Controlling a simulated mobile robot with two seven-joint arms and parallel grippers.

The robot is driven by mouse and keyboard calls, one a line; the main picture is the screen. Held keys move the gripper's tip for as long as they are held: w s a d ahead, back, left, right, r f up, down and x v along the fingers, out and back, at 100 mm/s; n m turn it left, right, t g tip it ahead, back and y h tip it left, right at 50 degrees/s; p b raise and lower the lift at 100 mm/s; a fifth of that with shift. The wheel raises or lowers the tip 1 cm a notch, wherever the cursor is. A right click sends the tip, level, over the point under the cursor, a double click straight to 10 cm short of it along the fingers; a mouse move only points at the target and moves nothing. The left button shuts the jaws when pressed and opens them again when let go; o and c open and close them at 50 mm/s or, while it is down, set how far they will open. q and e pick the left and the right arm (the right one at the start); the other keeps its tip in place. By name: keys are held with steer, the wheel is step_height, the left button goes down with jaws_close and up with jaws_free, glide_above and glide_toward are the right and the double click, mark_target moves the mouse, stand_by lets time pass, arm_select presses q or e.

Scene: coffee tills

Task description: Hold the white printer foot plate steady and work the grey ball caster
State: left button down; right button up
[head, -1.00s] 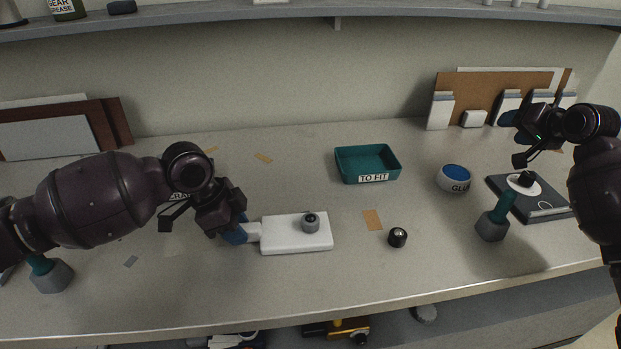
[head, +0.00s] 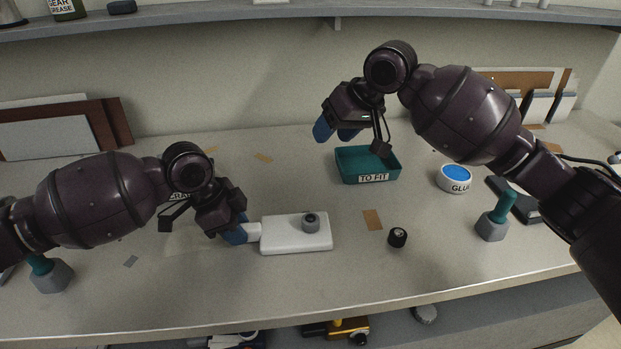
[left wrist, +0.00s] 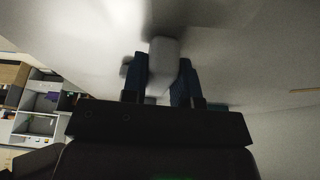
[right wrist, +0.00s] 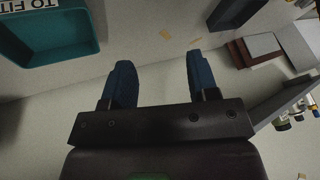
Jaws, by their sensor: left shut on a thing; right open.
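The white printer foot plate (head: 290,240) lies on the bench in the head view, its tab pointing left. The grey ball caster (head: 311,221) sits on the plate, right of its middle. My left gripper (head: 242,234) is shut on the plate's tab, which also shows between the blue fingers in the left wrist view (left wrist: 163,68). My right gripper (head: 338,132) is open and empty, above the back of the bench near the teal tray, away from the plate. Its spread blue fingers show in the right wrist view (right wrist: 158,80).
The teal "TO FIT" tray (head: 366,179) stands behind the plate. A small dark round part (head: 397,237) and an orange card (head: 373,220) lie right of the plate.

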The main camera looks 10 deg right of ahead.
steer(key=s+a+f+n+g+h, duration=0.1)
steer(key=s+a+n+g+h, duration=0.1)
steer(key=s+a, duration=0.25)
steer(key=n+g+h, duration=0.2)
steer(key=n+h, duration=0.1)
glide_above(311, 216)
step_height(311, 216, down, 3)
steer(key=shift+a+r, duration=0.1)
step_height(311, 216, down, 9)
steer(key=shift+f, duration=0.15)
steer(key=c, duration=0.8)
steer(key=n, duration=0.3)
steer(key=shift+n, duration=0.3)
steer(key=n, duration=0.4)
steer(key=shift+n, duration=0.4)
steer(key=n, duration=0.4)
steer(key=shift+n, duration=0.4)
steer(key=n, duration=0.4)
steer(key=shift+r+n, duration=0.2)
steer(key=shift+n, duration=0.2)
steer(key=n, duration=0.9)
steer(key=shift+n, duration=0.4)
steer(key=n, duration=1)
steer(key=shift+n, duration=0.4)
steer(key=o, duration=0.8)
